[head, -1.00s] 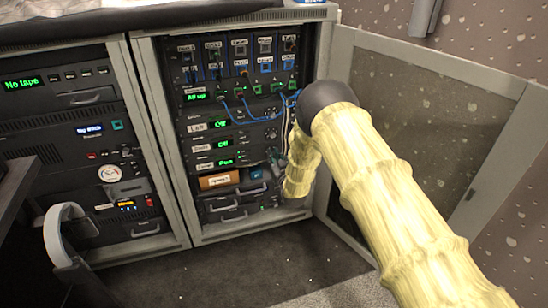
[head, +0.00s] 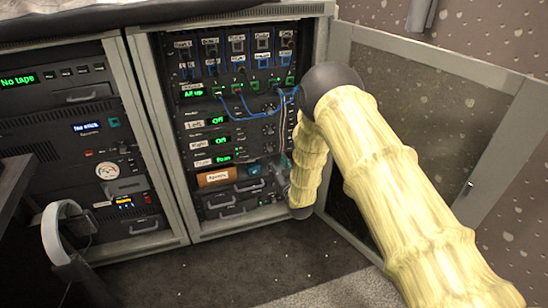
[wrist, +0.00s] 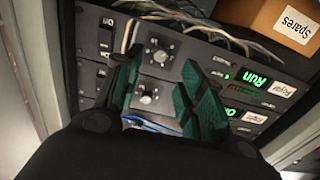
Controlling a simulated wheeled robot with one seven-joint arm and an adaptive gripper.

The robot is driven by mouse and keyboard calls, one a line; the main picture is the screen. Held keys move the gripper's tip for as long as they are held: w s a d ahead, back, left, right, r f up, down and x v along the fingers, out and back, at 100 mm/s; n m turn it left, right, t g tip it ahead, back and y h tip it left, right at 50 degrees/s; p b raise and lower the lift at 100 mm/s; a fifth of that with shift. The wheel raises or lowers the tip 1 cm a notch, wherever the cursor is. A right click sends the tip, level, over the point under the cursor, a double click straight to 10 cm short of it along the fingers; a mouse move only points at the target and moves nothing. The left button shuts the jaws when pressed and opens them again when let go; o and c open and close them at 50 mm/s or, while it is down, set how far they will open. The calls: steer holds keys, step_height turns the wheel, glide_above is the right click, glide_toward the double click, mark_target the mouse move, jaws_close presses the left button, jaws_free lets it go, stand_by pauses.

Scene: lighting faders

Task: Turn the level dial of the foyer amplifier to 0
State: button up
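The foyer amplifier (head: 221,159) is the lowest of three similar units in the right rack, with a green display reading "Run". In the wrist view, which is upside down, its label (wrist: 278,90) and display sit at the right. My gripper (wrist: 162,58) is open, with green-padded fingers on either side of the view of this dial. I cannot tell whether they touch it. In the head view my forearm and wrist partly cover the rack's right side.
Another amplifier's dial (wrist: 146,94) lies close by. A "Spares" box (head: 217,178) sits below the foyer amplifier, with loose cables near it in the wrist view. Blue patch cables (head: 262,108) hang above. The open rack door (head: 425,130) stands right of my arm.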

steer(key=shift+v, duration=2.6)
steer(key=s+d+f+m+g+h, duration=0.15)
steer(key=s+d+f+g, duration=0.35)
steer(key=s+f, duration=0.5)
steer(key=s+d+f+m+g+h, duration=0.1)
steer(key=s+d+f+g+h, duration=0.2)
steer(key=s+d+f, duration=0.6)
steer(key=s+d+m+g+h, duration=0.15)
steer(key=s+g, duration=0.25)
steer(key=s, duration=1.3)
steer(key=s+d+g, duration=0.3)
steer(key=s+g, duration=0.1)
steer(key=s, duration=1.3)
step_height(320, 180, up, 31)
steer(key=s+g+p, duration=0.1)
steer(key=s+p, duration=0.2)
steer(key=p, duration=2.8)
steer(key=shift+d, duration=0.25)
steer(key=shift+c, duration=0.2)
